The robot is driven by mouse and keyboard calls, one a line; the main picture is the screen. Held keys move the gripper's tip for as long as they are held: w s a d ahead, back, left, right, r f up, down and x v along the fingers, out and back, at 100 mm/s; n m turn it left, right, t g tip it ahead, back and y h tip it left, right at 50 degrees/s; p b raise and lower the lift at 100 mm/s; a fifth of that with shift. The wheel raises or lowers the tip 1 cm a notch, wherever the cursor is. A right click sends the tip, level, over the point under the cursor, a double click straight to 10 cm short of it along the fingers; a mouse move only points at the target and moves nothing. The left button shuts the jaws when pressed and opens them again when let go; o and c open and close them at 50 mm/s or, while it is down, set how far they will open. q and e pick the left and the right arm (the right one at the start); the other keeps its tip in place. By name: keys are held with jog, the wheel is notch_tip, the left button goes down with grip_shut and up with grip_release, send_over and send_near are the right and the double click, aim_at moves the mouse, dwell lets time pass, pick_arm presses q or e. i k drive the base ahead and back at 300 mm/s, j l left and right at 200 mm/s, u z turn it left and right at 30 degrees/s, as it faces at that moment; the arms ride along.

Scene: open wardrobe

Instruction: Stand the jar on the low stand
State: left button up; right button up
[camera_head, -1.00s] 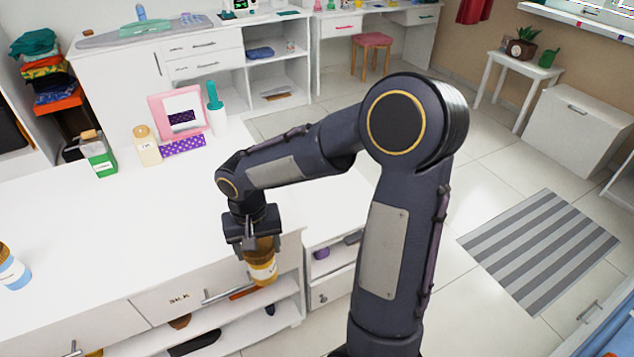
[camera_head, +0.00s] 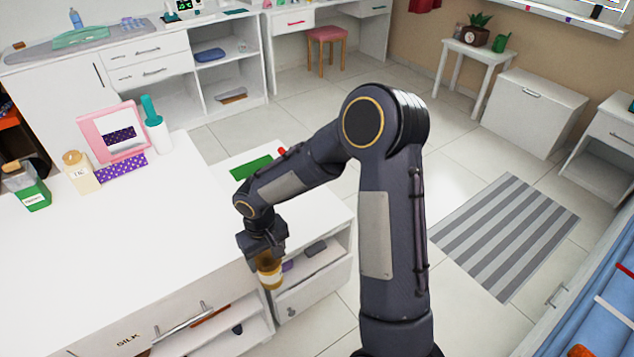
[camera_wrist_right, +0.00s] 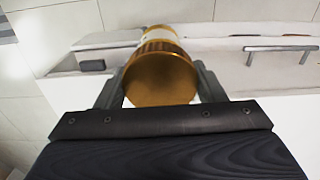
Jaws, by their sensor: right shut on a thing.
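My right gripper (camera_head: 265,254) is shut on an amber jar (camera_head: 269,275) with a white label and holds it in the air, hanging below the fingers. In the right wrist view the jar's round gold end (camera_wrist_right: 160,80) sits between the two fingers of my right gripper (camera_wrist_right: 160,88). A low white unit (camera_head: 325,213), which looks like the low stand, adjoins the right end of the taller white dresser. The jar appears in front of its left part, below its top level in the picture; its exact gap to the unit cannot be told. My left gripper is out of view.
A green flat thing (camera_head: 250,167) lies at the low unit's far side. My arm hides part of its top.

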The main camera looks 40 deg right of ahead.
aim_at(291, 212)
jog(key=i+l+z, duration=0.15)
jog(key=l, duration=0.15)
jog(key=l+z, duration=0.2)
jog(key=i+l+u, duration=0.55)
jog(key=l+u, duration=0.2)
